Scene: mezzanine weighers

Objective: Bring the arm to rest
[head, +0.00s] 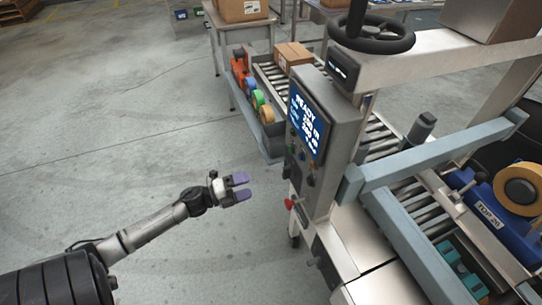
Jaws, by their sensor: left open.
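My left arm comes in from the lower left and reaches toward the middle of the head view. My left gripper (240,188) is at its end, with two purple fingers spread apart and nothing between them. It is over the bare concrete floor, to the left of the machine's control box. It appears apart from the machine. My right gripper does not show.
A machine with a lit control panel (307,124) and roller conveyor (376,139) fills the right side. A carton (293,55) sits on the rollers. Tape rolls (258,98) lie on a side shelf. Another carton (242,9) is on a table behind. The floor (120,130) at left is clear.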

